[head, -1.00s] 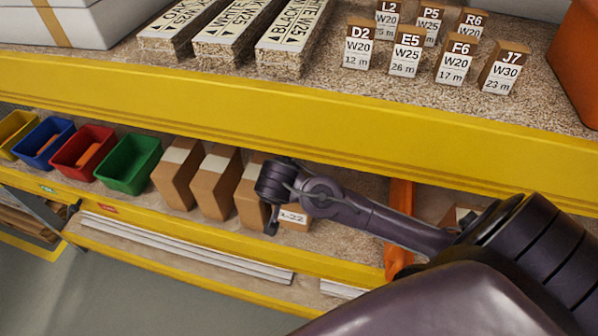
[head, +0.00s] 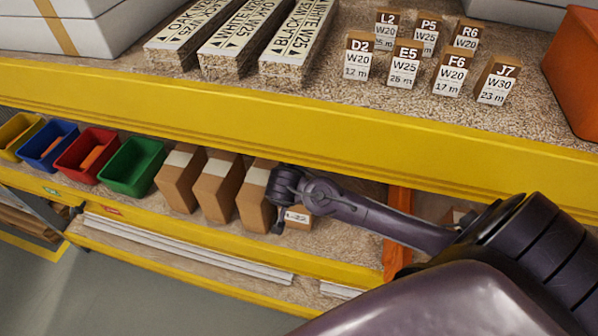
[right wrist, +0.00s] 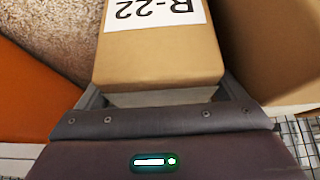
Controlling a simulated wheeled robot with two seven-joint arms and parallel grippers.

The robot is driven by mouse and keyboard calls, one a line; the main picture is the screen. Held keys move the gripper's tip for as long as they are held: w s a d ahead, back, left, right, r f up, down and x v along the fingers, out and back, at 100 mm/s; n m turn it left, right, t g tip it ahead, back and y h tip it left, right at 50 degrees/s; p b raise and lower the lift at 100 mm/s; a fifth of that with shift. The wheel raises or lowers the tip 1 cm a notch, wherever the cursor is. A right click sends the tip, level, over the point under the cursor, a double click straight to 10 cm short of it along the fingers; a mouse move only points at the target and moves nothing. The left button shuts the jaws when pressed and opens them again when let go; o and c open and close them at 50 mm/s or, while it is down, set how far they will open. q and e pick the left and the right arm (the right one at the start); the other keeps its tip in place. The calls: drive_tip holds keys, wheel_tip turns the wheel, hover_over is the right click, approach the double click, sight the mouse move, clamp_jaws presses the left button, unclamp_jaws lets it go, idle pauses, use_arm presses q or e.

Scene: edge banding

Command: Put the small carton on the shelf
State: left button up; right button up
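The small carton (head: 299,217), brown with a white label, is on the lower shelf level (head: 345,241), right beside the tall brown cartons. My right gripper (head: 280,212) reaches in from the right and is at this carton; its wrist hides part of it. In the right wrist view the carton (right wrist: 160,60) lies between the two fingers, its label reading R-22 upside down. The fingers lie along both its sides with no clear gap, so the gripper looks shut on it. I cannot tell whether its underside touches the shelf. My left gripper is not in view.
Three tall cartons (head: 217,190) stand left of the small one, then green (head: 130,178), red, blue and yellow bins. An orange upright (head: 397,235) stands to the right. The yellow upper shelf beam (head: 300,128) runs above my arm.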

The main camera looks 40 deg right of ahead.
drive_tip(key=shift+s+a+r, duration=0.15)
drive_tip(key=shift+a+r, duration=0.05)
drive_tip(key=shift+r, duration=0.3)
drive_tip(key=s+a+r+b, duration=0.2)
drive_tip(key=r, duration=0.1)
drive_tip(key=shift+s+a, duration=0.1)
drive_tip(key=shift+a, duration=0.25)
drive_tip(key=s+a+b, duration=0.3)
drive_tip(key=s+a, duration=0.4)
drive_tip(key=a, duration=0.1)
drive_tip(key=shift+r, duration=0.25)
drive_tip(key=shift+a, duration=0.1)
